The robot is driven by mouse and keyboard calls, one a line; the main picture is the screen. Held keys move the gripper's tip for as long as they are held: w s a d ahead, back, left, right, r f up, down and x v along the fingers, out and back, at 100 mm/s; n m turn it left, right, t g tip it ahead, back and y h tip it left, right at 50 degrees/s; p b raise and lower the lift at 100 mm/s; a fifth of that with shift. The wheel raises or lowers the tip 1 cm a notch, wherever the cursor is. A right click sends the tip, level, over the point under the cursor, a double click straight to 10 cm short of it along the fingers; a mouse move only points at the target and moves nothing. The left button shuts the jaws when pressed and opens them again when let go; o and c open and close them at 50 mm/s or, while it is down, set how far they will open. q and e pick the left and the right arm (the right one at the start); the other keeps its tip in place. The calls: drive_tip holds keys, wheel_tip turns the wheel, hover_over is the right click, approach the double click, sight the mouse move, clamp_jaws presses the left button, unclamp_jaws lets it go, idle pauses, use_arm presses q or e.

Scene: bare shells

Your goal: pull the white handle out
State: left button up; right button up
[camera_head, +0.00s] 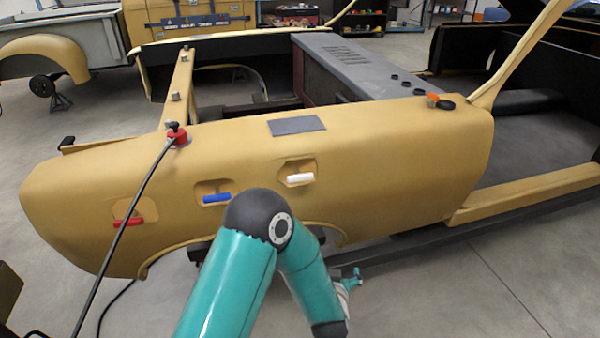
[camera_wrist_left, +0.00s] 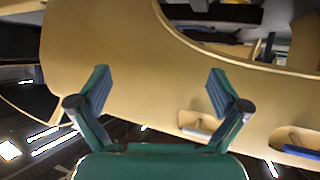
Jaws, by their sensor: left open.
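The white handle (camera_head: 300,177) is a short bar in a recess on the side of the tan car shell, right of the blue handle (camera_head: 216,198). In the left wrist view the white handle (camera_wrist_left: 196,131) shows just left of the right finger, with the blue handle (camera_wrist_left: 301,152) farther right. My left gripper (camera_head: 347,275) is low in front of the shell, below and right of the white handle and apart from it. In the left wrist view its two fingers (camera_wrist_left: 158,88) are spread wide with nothing between them. My right gripper is not in view.
A red handle (camera_head: 128,222) sits in a recess at the left of the shell (camera_head: 400,150). A black cable runs down from a red fitting (camera_head: 178,136) on top. A wheel arch opens at the shell's lower edge. The floor at the right front is clear.

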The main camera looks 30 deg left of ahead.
use_arm(q)
wheel_tip(320, 180, up, 7)
drive_tip(key=w+a+n+t+y, duration=0.1)
drive_tip(key=w+a+n+y, duration=0.1)
drive_tip(key=y, duration=0.1)
drive_tip(key=n+y+p, duration=0.1)
drive_tip(key=n+y, duration=0.1)
drive_tip(key=y, duration=0.4)
approach(301, 178)
drive_tip(key=shift+g, duration=0.4)
drive_tip(key=p+x, duration=0.1)
drive_tip(key=x, duration=0.2)
drive_tip(key=p+x, duration=0.2)
drive_tip(key=x, duration=0.1)
drive_tip(key=p+x, duration=0.1)
drive_tip(key=x, duration=0.2)
drive_tip(key=shift+w+a+r, duration=0.1)
drive_tip(key=shift+w+r, duration=0.25)
drive_tip(key=shift+w+a+f, duration=0.1)
drive_tip(key=shift+w+a, duration=0.35)
drive_tip(key=shift+a, duration=0.05)
drive_tip(key=shift+c, duration=0.3)
